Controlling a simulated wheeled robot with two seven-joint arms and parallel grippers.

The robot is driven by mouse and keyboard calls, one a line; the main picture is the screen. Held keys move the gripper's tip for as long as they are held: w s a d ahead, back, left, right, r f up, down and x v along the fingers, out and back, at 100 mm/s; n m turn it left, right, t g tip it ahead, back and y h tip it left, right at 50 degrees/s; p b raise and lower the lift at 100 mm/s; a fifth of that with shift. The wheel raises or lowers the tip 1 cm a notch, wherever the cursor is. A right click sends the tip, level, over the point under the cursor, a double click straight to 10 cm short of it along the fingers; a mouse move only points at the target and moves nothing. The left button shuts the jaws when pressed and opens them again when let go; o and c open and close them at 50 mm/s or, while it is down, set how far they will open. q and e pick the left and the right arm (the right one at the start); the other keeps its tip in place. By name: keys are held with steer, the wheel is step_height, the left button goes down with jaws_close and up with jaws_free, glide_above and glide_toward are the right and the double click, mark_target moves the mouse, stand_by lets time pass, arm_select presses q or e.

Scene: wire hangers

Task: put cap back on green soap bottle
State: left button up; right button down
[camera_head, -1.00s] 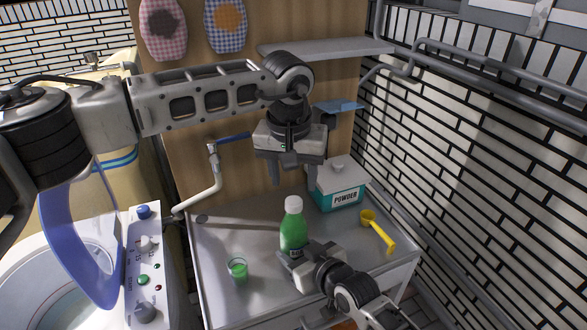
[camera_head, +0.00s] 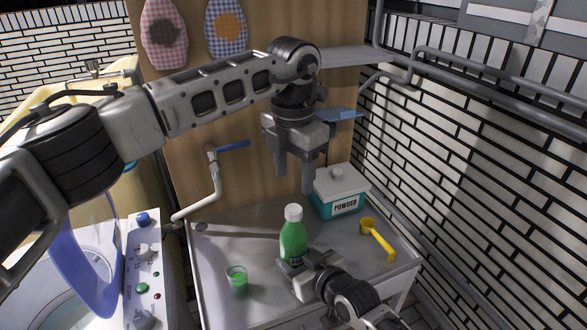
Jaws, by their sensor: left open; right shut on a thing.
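The green soap bottle (camera_head: 293,238) stands upright on the grey metal table. A white cap (camera_head: 293,212) sits on its top; I cannot tell how tightly. My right gripper (camera_head: 288,264) is shut on the bottle's lower part, partly hiding it. My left gripper (camera_head: 294,184) is open and empty, pointing down, above and behind the bottle's top in the picture, apart from the cap.
A small glass (camera_head: 237,281) with green liquid stands left of the bottle. A powder box (camera_head: 338,190) stands at the back right, with a yellow scoop (camera_head: 378,240) in front. A blue-handled tap pipe (camera_head: 216,178) is at the left. The table's (camera_head: 215,243) left part is clear.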

mark_target(294, 208)
arm_select(q)
steer(key=n, duration=0.5)
steer(key=shift+s+r, duration=0.1)
steer(key=shift+r, duration=0.05)
steer(key=shift+f, duration=4.05)
steer(key=c, duration=1)
steer(key=shift+c, duration=0.2)
steer(key=o, duration=1.2)
